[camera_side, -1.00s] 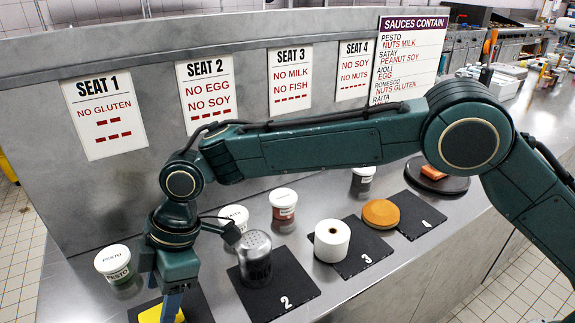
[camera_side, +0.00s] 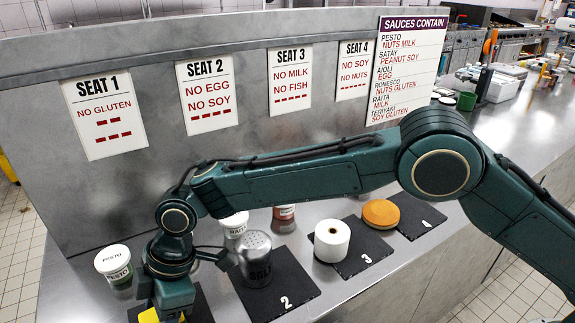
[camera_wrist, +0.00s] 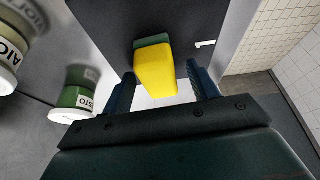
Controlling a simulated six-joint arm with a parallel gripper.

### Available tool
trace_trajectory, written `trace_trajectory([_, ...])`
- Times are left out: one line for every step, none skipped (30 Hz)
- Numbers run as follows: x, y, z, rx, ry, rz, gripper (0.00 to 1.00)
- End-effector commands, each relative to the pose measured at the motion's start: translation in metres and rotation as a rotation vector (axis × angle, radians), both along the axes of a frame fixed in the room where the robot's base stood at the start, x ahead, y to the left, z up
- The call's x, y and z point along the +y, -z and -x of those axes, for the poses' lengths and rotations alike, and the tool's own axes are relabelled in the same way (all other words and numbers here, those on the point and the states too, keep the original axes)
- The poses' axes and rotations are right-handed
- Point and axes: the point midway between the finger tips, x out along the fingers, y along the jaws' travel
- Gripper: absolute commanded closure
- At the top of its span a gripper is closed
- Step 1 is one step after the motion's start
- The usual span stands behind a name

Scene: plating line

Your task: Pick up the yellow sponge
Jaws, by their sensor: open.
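The yellow sponge (camera_wrist: 157,74) lies on the dark seat 1 mat (camera_wrist: 110,25) in the wrist view, with a green layer along its far edge. My gripper (camera_wrist: 161,79) is open, with one blue finger on each side of the sponge. A gap shows between the sponge and each finger. In the side view only a small yellow part of the sponge (camera_side: 148,316) shows at the bottom edge. My gripper (camera_side: 172,312) covers the rest there, and its fingertips are out of frame.
A pesto jar (camera_side: 114,264) stands just behind the seat 1 mat. A metal shaker (camera_side: 255,258) stands on mat 2, right of my gripper. A white cylinder (camera_side: 331,241) and a round orange item (camera_side: 381,213) are farther right.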

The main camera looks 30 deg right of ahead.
Motion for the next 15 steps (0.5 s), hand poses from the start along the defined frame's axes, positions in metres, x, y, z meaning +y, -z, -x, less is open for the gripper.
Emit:
trace_trajectory([-0.0001, -0.0002, 0.0000, 0.000, 0.000, 0.000, 0.41])
trace_trajectory([-0.0001, -0.0002, 0.0000, 0.000, 0.000, 0.000, 0.41])
trace_trajectory([-0.0002, -0.0001, 0.0000, 0.000, 0.000, 0.000, 0.41])
trace_trajectory([-0.0002, -0.0001, 0.0000, 0.000, 0.000, 0.000, 0.41])
trace_trajectory([-0.0002, -0.0001, 0.0000, 0.000, 0.000, 0.000, 0.41])
trace_trajectory([-0.0002, -0.0002, 0.0000, 0.000, 0.000, 0.000, 0.41])
trace_trajectory([-0.0002, -0.0002, 0.0000, 0.000, 0.000, 0.000, 0.41])
trace_trajectory([-0.0002, -0.0002, 0.0000, 0.000, 0.000, 0.000, 0.41])
trace_trajectory([-0.0002, -0.0002, 0.0000, 0.000, 0.000, 0.000, 0.49])
trace_trajectory([-0.0002, -0.0003, 0.0000, 0.000, 0.000, 0.000, 0.55])
trace_trajectory([-0.0002, -0.0003, 0.0000, 0.000, 0.000, 0.000, 0.61])
trace_trajectory([-0.0003, -0.0002, 0.0000, 0.000, 0.000, 0.000, 0.68])
trace_trajectory([-0.0002, -0.0003, 0.0000, 0.000, 0.000, 0.000, 0.74])
trace_trajectory([-0.0002, -0.0003, 0.0000, 0.000, 0.000, 0.000, 0.80])
trace_trajectory([-0.0003, -0.0003, 0.0000, 0.000, 0.000, 0.000, 0.88])
